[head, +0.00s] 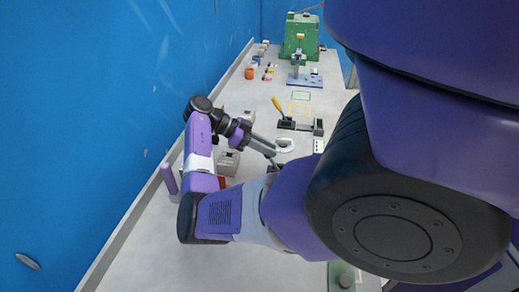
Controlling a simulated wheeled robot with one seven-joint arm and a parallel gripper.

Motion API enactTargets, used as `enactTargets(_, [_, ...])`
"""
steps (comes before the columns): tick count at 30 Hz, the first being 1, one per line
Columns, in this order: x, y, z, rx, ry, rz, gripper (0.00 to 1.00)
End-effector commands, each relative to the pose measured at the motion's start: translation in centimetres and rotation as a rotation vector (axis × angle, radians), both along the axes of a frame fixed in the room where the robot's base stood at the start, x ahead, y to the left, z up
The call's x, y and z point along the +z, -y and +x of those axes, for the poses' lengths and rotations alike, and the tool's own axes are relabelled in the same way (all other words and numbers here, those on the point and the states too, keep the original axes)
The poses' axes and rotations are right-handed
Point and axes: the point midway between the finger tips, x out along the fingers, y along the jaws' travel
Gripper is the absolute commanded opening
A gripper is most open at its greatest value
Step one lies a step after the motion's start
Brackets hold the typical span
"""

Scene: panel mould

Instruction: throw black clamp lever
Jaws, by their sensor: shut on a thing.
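My gripper (272,151) reaches right and down from my purple arm, over the middle of the bench. Its grey fingers are closed on a small dark piece (273,163), which looks like the black clamp lever. The piece is tiny here and partly hidden by the fingers and my own arm. Its angle and the clamp body under it cannot be made out.
A white C-shaped part (285,145) lies just right of the fingertips. A clamp with a yellow handle (277,104) stands behind it. A grey box (228,162) sits left of the gripper. A green machine (300,35) stands at the far end. A blue wall (80,130) borders the left.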

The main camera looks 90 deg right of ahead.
Motion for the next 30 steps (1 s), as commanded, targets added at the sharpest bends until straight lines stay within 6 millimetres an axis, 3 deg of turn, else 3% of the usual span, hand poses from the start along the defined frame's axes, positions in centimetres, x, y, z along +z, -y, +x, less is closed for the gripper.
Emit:
enactTargets(12, [-0.1,0.0,0.2,0.007,-0.004,0.006,0.00])
enactTargets(13, [-0.1,0.0,0.2,0.007,-0.004,0.006,0.23])
enactTargets(16, [-0.1,0.0,0.1,0.007,-0.004,0.005,0.43])
enactTargets(26, [-0.1,0.0,0.1,0.004,-0.005,0.003,0.43])
enactTargets(30, [0.4,0.2,1.1,0.006,-0.003,0.002,0.43])
